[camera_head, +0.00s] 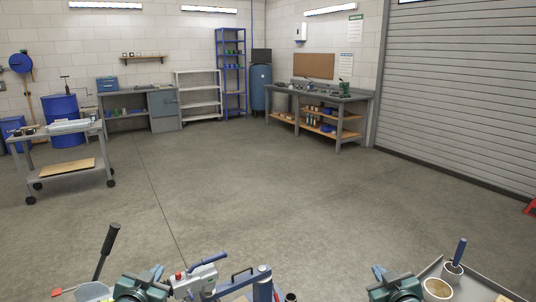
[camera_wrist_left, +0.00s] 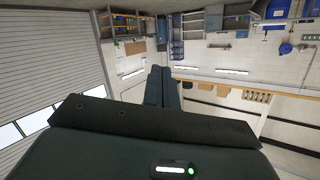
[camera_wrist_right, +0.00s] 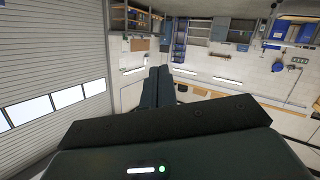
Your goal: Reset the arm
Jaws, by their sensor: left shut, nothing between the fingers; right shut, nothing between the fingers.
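My left gripper (camera_head: 153,273) shows at the bottom of the head view, left of centre. In the left wrist view its two dark fingers (camera_wrist_left: 162,88) lie side by side with nothing between them. My right gripper (camera_head: 382,273) shows at the bottom, right of centre. In the right wrist view its fingers (camera_wrist_right: 156,88) are also together and empty. Both wrist views show the far wall and ceiling lights upside down. Most of both arms is out of view.
A device with a black lever (camera_head: 108,243) and a blue-handled metal fitting (camera_head: 195,279) are by my left gripper. A grey tray (camera_head: 485,285) with round containers and a blue-handled tool (camera_head: 459,252) is at lower right. A cart (camera_head: 75,168) stands left. The middle floor is clear.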

